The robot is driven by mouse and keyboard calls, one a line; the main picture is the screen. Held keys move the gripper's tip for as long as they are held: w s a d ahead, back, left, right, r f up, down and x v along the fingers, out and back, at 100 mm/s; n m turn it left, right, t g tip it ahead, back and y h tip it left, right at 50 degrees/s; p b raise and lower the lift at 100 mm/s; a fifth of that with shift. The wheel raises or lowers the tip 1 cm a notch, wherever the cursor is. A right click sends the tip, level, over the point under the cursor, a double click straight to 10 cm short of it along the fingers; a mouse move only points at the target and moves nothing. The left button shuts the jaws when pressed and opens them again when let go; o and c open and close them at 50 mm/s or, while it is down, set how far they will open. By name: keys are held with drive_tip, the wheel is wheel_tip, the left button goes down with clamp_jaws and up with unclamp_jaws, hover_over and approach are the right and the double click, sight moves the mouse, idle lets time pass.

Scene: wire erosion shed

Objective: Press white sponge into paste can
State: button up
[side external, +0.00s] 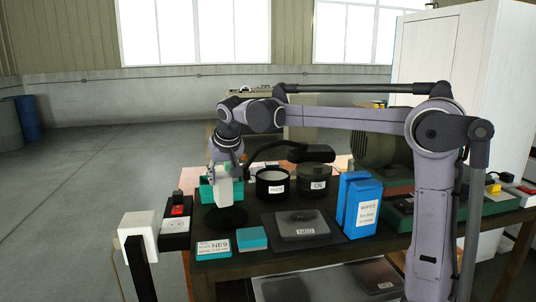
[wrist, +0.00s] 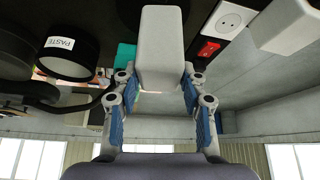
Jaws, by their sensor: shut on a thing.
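The white sponge (side external: 224,191) is a pale upright block held in my gripper (side external: 223,171). In the wrist view the sponge (wrist: 162,45) sticks out between the two fingers of my gripper (wrist: 160,82), which are shut on its sides. The paste can (side external: 270,188) is a black round can with a white label and a pale top, just right of the sponge in the side view. In the wrist view the can (wrist: 66,62) shows at the left, its label reading PASTE. The sponge is apart from the can.
A second dark can (side external: 316,184) stands right of the paste can. A teal container (side external: 207,190) is behind the sponge, with a black round piece (side external: 225,218) below. A teal block (side external: 252,238), dark plate (side external: 302,226) and blue wipes box (side external: 361,205) occupy the table front.

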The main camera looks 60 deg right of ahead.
drive_tip(key=shift+o, duration=1.3)
drive_tip(key=c, duration=0.5)
drive_tip(key=shift+o, duration=0.2)
drive_tip(key=s+d+r, duration=0.1)
drive_tip(key=d+r, duration=0.2)
drive_tip(key=d, duration=0.9)
drive_tip(key=d+r, duration=0.3)
drive_tip(key=d, duration=0.9)
drive_tip(key=shift+s+d+f, duration=0.1)
drive_tip(key=shift+f, duration=1.4)
drive_tip(key=shift+s+d+f, duration=0.1)
drive_tip(key=shift+f, duration=1.35)
drive_tip(key=shift+f, duration=0.5)
drive_tip(key=shift+w+r, duration=0.1)
wheel_tip(320, 180, up, 7)
